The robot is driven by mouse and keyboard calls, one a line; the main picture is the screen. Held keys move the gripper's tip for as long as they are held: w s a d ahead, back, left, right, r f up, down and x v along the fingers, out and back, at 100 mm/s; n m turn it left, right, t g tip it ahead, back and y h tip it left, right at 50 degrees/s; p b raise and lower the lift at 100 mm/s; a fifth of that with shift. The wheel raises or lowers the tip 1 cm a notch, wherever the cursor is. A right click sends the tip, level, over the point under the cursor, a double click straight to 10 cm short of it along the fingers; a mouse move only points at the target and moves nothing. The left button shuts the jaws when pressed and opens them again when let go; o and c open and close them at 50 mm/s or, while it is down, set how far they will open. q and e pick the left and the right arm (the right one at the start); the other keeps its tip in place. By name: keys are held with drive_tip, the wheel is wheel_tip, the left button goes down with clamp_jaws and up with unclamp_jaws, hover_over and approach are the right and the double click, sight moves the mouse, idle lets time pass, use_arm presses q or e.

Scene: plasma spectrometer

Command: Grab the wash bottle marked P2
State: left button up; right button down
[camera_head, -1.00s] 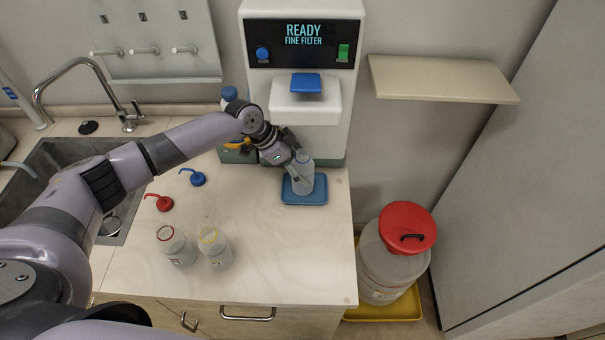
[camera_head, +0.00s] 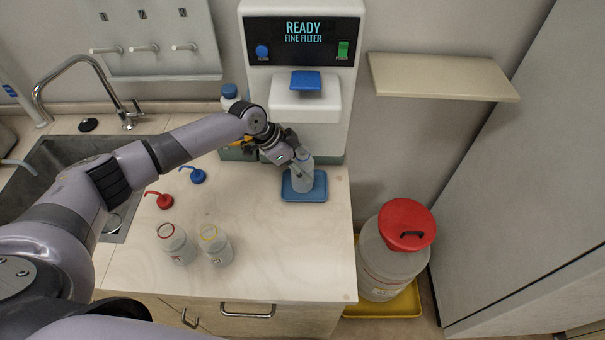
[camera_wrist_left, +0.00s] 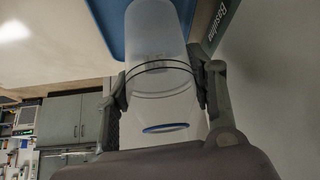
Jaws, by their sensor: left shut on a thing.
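A translucent bottle (camera_head: 304,182) stands upright on the blue tray (camera_head: 318,196) in front of the dispenser. My left gripper (camera_head: 300,161) is at its upper part. In the left wrist view the gripper (camera_wrist_left: 162,90) has one finger on each side of the translucent bottle (camera_wrist_left: 158,35), shut on it, and a blue ring shows at the bottle's opening. I cannot read a P2 mark on it. Two more translucent open bottles stand at the front of the counter, one with a red ring (camera_head: 181,249) and one with a yellow ring (camera_head: 218,252). My right gripper is not in view.
The dispenser (camera_head: 350,100) reads READY FINE FILTER. A red spout cap (camera_head: 164,201) and a blue spout cap (camera_head: 198,176) lie on the counter. A blue-capped bottle (camera_head: 229,92) is partly hidden behind my arm. The sink (camera_head: 60,165) is left; a red-lidded drum (camera_head: 388,262) stands right.

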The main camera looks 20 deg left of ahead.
use_arm(q)
drive_tip(key=c, duration=0.5)
drive_tip(key=shift+o, duration=0.2)
drive_tip(key=shift+r, duration=0.1)
